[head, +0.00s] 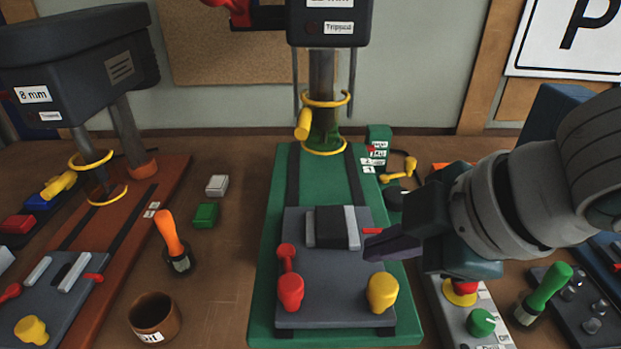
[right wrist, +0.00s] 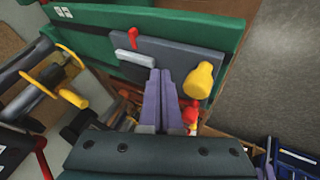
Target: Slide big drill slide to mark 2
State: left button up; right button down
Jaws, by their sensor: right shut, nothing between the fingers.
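The big drill's slide (head: 335,280) is a grey plate on a green base (head: 258,310). It carries a dark block between light grey jaws (head: 353,228), a red lever (head: 290,290) and a yellow knob (head: 383,292). A red pointer (head: 371,231) sticks out at its right edge. White number marks (head: 369,165) show farther back on the base's right side. My right gripper (head: 370,246) is shut and empty at the slide's right edge, close to the pointer; contact is unclear. In the right wrist view its fingers (right wrist: 160,85) overlap the grey plate (right wrist: 180,60). My left gripper is not in view.
The drill column (head: 322,85) with yellow rings stands behind the slide. A smaller drill on an orange base (head: 165,200) is at left. A brown cup (head: 155,316) and an orange-handled tool (head: 170,240) stand between. A control panel (head: 480,322) lies at right.

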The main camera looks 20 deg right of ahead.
jog(key=shift+x, duration=1.15)
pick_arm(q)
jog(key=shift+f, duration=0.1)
